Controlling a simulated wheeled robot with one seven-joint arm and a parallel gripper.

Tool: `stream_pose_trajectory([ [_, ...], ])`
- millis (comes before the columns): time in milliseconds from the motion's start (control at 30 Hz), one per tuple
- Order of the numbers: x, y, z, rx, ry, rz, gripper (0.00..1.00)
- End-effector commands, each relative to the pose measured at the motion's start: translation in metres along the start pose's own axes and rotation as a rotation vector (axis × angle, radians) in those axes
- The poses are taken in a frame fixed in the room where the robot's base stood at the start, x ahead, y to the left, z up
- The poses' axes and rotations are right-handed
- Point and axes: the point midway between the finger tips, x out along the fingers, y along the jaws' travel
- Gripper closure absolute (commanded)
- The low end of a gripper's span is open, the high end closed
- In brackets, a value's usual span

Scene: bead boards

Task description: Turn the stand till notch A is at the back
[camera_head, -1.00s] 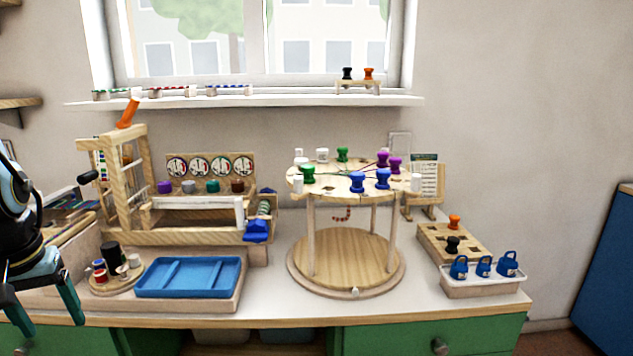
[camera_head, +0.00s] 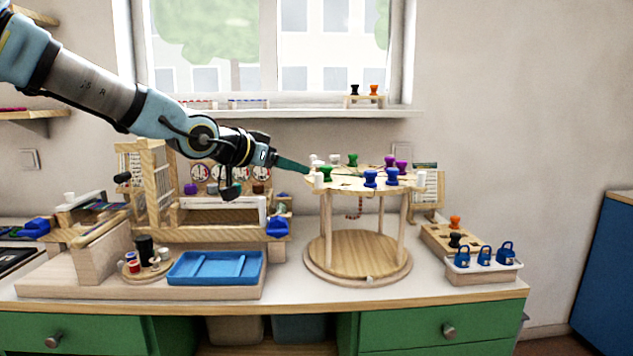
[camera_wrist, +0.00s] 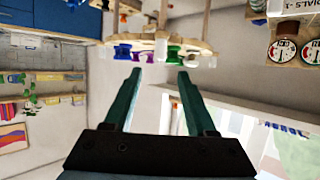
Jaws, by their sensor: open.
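The round wooden stand has a pale notched top disc (camera_head: 345,184) on posts above a wider base disc (camera_head: 345,257). Blue bobbins (camera_head: 370,179), green bobbins (camera_head: 352,160), purple bobbins (camera_head: 401,165) and white pegs (camera_head: 320,180) stand around the top's rim. No notch letter is readable, so I cannot tell which notch is A. My gripper (camera_head: 271,180) is open at the left of the top disc, one teal finger reaching close to its rim; contact is unclear. In the wrist view, the open fingers (camera_wrist: 160,71) point toward the upside-down stand top (camera_wrist: 160,40), with nothing between them.
A wooden frame (camera_head: 160,170) and a blue tray (camera_head: 215,268) stand left of the stand. A wooden block (camera_head: 434,240) and a white bin (camera_head: 482,273) with blue padlock-like pieces stand right. A card on an easel (camera_head: 426,187) is behind right. The wall and windowsill close off the back.

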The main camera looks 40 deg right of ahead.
Motion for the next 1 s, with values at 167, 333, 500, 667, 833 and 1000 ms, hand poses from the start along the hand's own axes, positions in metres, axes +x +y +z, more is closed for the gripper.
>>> stream_pose_trajectory([
  [167, 0.020, 0.002, 0.002, 0.001, -0.002, 0.002, 0.43],
  [333, 0.043, 0.002, 0.002, 0.001, -0.003, 0.003, 0.43],
  [500, 0.067, 0.002, 0.002, 0.000, -0.003, 0.003, 0.43],
  [667, 0.086, 0.001, 0.002, -0.001, -0.004, 0.002, 0.43],
  [833, 0.099, 0.001, 0.002, -0.001, -0.004, 0.001, 0.43],
  [1000, 0.103, 0.001, 0.002, -0.001, -0.005, 0.000, 0.43],
])
